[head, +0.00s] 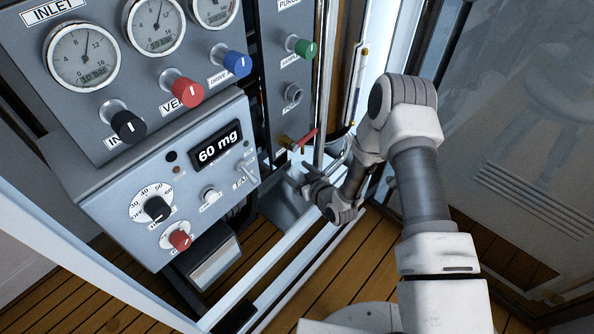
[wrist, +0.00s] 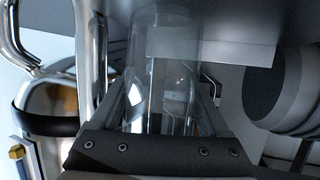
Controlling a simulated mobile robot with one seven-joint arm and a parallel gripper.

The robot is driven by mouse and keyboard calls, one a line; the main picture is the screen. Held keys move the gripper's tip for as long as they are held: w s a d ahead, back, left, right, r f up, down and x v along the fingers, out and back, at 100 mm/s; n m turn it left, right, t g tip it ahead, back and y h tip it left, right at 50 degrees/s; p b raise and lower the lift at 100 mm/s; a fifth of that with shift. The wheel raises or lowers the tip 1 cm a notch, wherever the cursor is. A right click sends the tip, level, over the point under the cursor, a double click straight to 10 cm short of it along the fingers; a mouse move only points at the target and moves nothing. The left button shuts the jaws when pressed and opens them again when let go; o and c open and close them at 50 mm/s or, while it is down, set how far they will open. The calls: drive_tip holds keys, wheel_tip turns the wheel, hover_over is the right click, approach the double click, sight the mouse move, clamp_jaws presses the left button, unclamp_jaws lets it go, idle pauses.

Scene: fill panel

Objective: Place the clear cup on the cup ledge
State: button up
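The clear cup (wrist: 172,75) stands upright in the wrist view, between the two fingers of my gripper (wrist: 170,103). The fingers lie against its sides, and the gripper looks shut on it. In the head view my gripper (head: 312,180) is a small dark shape low beside the panel's right side, below the red-handled valve; the cup cannot be made out there. I cannot pick out the cup ledge with certainty in either view. A dark flat surface (wrist: 235,14) crosses the top of the wrist view, close to the cup's upper end.
The control panel (head: 190,130) with gauges, knobs and a "60 mg" display fills the left. A red-handled valve (head: 304,140) and metal pipes (head: 323,80) are close to my gripper. In the wrist view, a shiny metal vessel (wrist: 48,92) is at left and a dark round part (wrist: 285,92) at right.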

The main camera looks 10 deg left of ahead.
drive_tip(key=shift+o, duration=1.4)
